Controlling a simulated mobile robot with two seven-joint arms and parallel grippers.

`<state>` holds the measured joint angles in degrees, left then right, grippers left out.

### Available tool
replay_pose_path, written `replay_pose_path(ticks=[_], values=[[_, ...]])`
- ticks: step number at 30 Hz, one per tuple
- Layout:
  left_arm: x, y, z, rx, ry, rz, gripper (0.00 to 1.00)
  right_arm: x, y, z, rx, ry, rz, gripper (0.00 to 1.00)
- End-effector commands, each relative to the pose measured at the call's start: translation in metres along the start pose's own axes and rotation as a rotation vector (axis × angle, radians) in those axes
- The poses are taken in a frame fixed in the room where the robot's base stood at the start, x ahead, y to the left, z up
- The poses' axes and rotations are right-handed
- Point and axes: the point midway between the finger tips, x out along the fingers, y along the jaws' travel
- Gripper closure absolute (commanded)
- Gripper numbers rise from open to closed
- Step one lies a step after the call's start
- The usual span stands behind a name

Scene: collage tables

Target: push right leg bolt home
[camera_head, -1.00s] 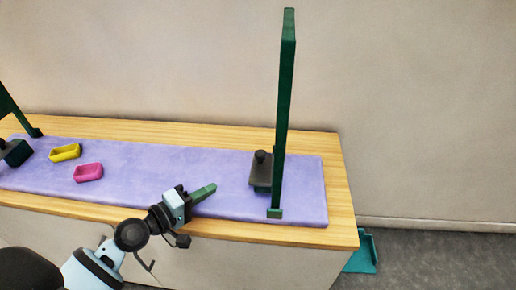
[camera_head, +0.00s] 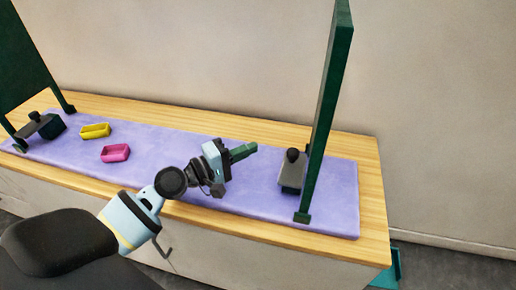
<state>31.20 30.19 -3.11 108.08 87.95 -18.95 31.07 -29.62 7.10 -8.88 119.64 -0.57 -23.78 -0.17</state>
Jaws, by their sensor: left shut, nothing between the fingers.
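The right leg (camera_head: 327,110) is a tall dark green upright at the right end of the mat, seen nearly edge-on. A grey block (camera_head: 291,178) sits against its left side. A dark round-headed knob (camera_head: 292,155), which looks like the bolt, stands on that block; how deep it sits I cannot tell. My left gripper (camera_head: 245,151) has green fingers, shut and empty. It points right toward the knob, above the mat, with a small gap between fingertips and block. My right gripper is not in view.
The lilac mat (camera_head: 180,140) covers most of the wooden table (camera_head: 373,190). A yellow tray (camera_head: 95,131) and a pink tray (camera_head: 115,153) lie to the left. A green panel (camera_head: 27,70) with another dark block (camera_head: 45,126) stands at the far left. A teal object (camera_head: 392,270) is below the table's right end.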

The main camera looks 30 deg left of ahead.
Motion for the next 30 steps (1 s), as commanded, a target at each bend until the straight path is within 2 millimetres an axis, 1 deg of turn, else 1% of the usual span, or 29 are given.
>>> replay_pose_path(ticks=[2, 9, 18, 19, 24, 30], values=[[0.013, 0.004, 0.0, 0.0, 0.0, 0.005, 1.0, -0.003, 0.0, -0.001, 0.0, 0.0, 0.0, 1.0], [0.053, 0.003, 0.0, 0.0, 0.0, 0.004, 1.0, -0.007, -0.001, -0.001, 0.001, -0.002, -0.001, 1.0], [0.091, 0.002, 0.0, 0.001, -0.001, 0.002, 1.0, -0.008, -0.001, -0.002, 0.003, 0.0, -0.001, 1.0], [0.087, 0.001, 0.006, -0.001, -0.003, -0.001, 1.0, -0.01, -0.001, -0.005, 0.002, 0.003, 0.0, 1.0], [0.08, 0.003, 0.023, 0.0, -0.001, 0.001, 1.0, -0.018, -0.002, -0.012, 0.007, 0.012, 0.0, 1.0], [0.075, 0.002, 0.036, 0.001, 0.0, 0.001, 1.0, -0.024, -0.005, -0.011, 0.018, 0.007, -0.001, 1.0]])
